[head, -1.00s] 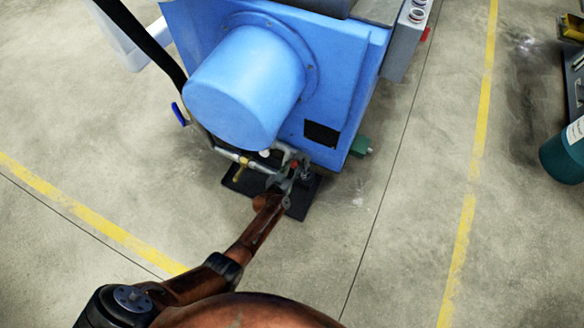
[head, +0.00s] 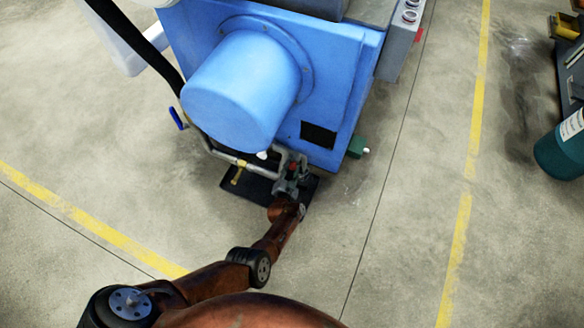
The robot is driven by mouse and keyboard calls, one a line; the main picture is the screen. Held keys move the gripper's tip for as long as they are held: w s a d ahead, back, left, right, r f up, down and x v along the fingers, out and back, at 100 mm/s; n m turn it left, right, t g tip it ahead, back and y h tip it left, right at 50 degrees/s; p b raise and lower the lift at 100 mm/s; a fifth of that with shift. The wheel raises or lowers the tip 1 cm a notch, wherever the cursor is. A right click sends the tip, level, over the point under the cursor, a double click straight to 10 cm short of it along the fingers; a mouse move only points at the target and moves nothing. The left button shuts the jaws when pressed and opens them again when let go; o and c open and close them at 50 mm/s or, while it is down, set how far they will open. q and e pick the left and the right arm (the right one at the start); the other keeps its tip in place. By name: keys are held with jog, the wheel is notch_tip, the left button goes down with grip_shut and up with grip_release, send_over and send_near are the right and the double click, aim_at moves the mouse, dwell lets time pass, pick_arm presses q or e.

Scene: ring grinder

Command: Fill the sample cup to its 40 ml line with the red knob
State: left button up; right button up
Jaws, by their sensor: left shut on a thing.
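My left gripper (head: 290,183) reaches in from below to the pipework at the foot of the blue grinder (head: 335,100). Its jaws are shut at the red knob (head: 293,166), of which only a small red spot shows; the exact contact is too small to see. I cannot make out the sample cup or its 40 ml line; the gripper and pipes cover that spot. My right gripper is out of view.
Grey pipes (head: 226,156) with a brass part (head: 237,175) run above a black mat (head: 240,190). A blue lever (head: 177,118) stands left of the grinder's round housing (head: 235,95). A green part (head: 355,147) juts out right. A teal cylinder (head: 562,152) stands far right.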

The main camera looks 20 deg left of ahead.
pick_arm(q)
jog(key=shift+d, duration=0.15)
jog(key=o, duration=0.9)
